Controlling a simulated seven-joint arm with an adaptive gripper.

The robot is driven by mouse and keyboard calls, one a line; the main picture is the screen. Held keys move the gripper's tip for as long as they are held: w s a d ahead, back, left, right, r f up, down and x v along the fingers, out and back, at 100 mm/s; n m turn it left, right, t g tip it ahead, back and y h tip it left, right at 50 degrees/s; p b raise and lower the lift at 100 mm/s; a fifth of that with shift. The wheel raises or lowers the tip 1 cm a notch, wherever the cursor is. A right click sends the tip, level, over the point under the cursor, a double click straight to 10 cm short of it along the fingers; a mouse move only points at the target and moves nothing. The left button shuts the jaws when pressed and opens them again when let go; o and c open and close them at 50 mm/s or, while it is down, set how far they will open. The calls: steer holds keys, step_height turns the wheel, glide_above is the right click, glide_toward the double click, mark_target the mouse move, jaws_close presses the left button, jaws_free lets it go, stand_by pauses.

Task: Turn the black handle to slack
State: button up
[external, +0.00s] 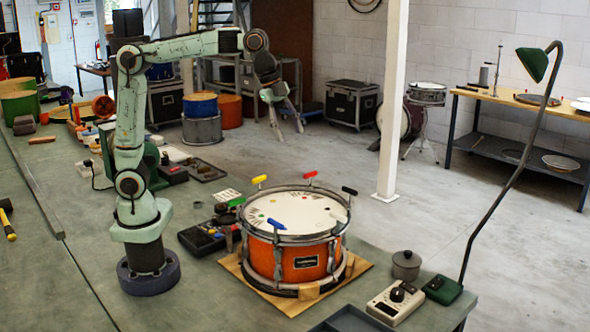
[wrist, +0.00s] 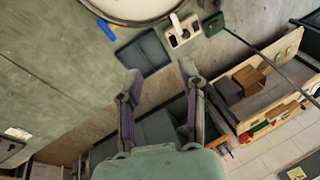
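An orange drum (external: 292,258) with a white head stands on a tan board on the bench. Coloured handles stick out around its rim. The black handle (external: 350,190) is at the right rear of the rim, near the red handle (external: 311,174). In the wrist view only the near edge of the drum (wrist: 140,14) and the blue handle (wrist: 106,29) show; the black handle is out of that view. My gripper (external: 288,136) is high above and behind the drum, apart from every handle. Its two fingers (wrist: 160,73) are spread with nothing between them.
Yellow (external: 260,180), green (external: 236,202) and blue (external: 276,224) handles share the rim. A grey meter (external: 394,302), a lidded pot (external: 406,265) and a green lamp base (external: 443,290) stand right of the drum. The lamp's thin arm (external: 500,195) rises there. The air above the drum is clear.

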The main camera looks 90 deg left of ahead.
steer(key=w+a+f+h, duration=0.25)
steer(key=w+a, duration=0.25)
steer(key=w, duration=0.5)
steer(key=n, duration=0.3)
glide_above(349, 188)
steer(key=s+a, duration=0.2)
steer(key=shift+g+h, duration=0.3)
steer(key=shift+h, duration=0.15)
steer(key=f, duration=1.2)
steer(key=shift+w+d+f, duration=0.2)
steer(key=shift+w, duration=0.05)
steer(key=x, duration=0.6)
steer(key=shift+f, duration=0.15)
jaws_close()
